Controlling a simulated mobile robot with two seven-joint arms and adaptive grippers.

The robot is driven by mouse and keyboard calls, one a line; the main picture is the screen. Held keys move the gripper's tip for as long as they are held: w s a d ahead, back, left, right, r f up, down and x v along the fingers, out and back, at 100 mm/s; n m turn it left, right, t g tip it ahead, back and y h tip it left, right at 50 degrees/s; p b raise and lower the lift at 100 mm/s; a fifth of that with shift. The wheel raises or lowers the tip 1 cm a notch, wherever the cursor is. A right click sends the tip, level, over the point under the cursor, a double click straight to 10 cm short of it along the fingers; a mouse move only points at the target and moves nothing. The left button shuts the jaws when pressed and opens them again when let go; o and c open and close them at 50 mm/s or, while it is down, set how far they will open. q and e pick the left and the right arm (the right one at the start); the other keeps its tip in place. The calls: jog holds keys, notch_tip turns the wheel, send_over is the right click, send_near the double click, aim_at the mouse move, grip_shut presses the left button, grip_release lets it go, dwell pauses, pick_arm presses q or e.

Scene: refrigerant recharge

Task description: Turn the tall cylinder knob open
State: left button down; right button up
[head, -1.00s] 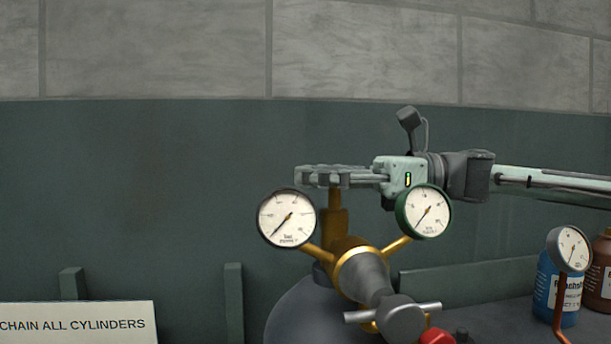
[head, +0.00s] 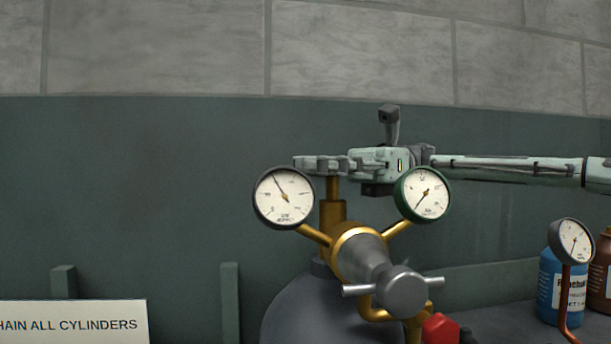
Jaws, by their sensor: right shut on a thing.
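The tall grey cylinder (head: 292,312) stands at the lower middle, with a brass valve stem (head: 332,208) rising from its top. My right gripper (head: 320,164) comes in from the right and is shut at the top of the stem, around the knob. Its fingers hide most or all of the knob. A brass regulator (head: 362,252) on the valve carries a black-rimmed gauge (head: 284,197) on the left and a green-rimmed gauge (head: 422,194) on the right. The left gauge's needle points to the upper left. My left gripper is not in view.
A grey T-handle (head: 400,290) sticks out in front of the regulator, above a red knob (head: 440,328). At right are a small gauge (head: 572,241) on a copper pipe, a blue bottle (head: 549,298) and a brown bottle (head: 603,285). A sign (head: 75,325) is at lower left.

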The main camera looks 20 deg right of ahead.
jog(key=shift+s+d+n+g+h, duration=0.1)
jog(key=shift+s+n+g+h, duration=0.1)
jog(key=shift+n+g, duration=0.45)
jog(key=shift+s+n+g+h, duration=0.1)
jog(key=shift+n+g+h, duration=0.2)
jog(key=shift+g, duration=0.55)
jog(key=shift+s, duration=0.1)
jog(key=o, duration=1.4)
jog(key=shift+c, duration=0.2)
notch_tip(320, 180, up, 10)
